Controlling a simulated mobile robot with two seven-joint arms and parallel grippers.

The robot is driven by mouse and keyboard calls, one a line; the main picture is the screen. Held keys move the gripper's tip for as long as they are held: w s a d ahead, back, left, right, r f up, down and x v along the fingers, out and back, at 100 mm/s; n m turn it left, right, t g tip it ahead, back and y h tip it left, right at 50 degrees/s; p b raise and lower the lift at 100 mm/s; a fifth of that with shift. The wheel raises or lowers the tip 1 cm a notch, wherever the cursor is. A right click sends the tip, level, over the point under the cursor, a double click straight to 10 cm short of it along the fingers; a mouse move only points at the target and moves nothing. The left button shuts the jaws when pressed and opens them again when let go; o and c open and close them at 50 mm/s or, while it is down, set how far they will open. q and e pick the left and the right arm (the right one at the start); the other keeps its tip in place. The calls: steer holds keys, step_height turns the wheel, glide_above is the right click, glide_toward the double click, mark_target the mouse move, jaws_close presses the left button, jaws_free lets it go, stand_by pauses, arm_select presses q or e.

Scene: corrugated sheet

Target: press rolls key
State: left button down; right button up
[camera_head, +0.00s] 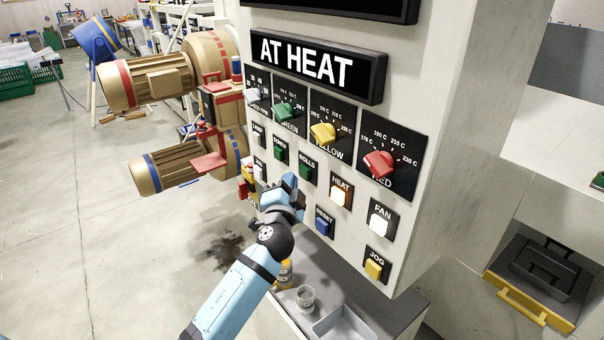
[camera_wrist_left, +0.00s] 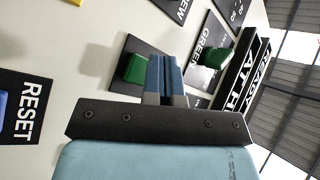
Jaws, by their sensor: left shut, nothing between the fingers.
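The rolls key (camera_head: 306,170) is a green key on a black plate labelled ROLLS, on the pale control panel in the head view. In the left wrist view a green key (camera_wrist_left: 135,68) stands just beside my fingertips, its label hidden behind them; it looks like the same key. My left gripper (camera_head: 290,183) is shut and empty, just below and left of the rolls key. Its blue fingers (camera_wrist_left: 164,75) lie together in the wrist view. I cannot tell whether they touch the key. My right gripper is not in view.
Close neighbours are the screw key (camera_head: 280,150), the lit heat key (camera_head: 339,194) and the blue reset key (camera_head: 323,225). Dials, including the red dial (camera_head: 379,163), sit above under the AT HEAT sign (camera_head: 318,64). A glass (camera_head: 305,296) stands on the counter below.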

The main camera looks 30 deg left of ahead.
arm_select(q)
steer(key=shift+w, duration=0.1)
steer(key=shift+w+d, duration=0.15)
steer(key=shift+w, duration=0.15)
steer(key=shift+w+d+b, duration=0.15)
steer(key=shift+w+b, duration=0.15)
steer(key=shift+b, duration=0.1)
stand_by(0.4)
steer(key=shift+s, duration=0.1)
steer(key=shift+s+a, duration=0.3)
steer(key=shift+s, duration=0.35)
steer(key=s+a, duration=0.2)
steer(key=s, duration=0.3)
steer(key=shift+s+a, duration=0.15)
steer(key=shift+s, duration=0.15)
stand_by(0.4)
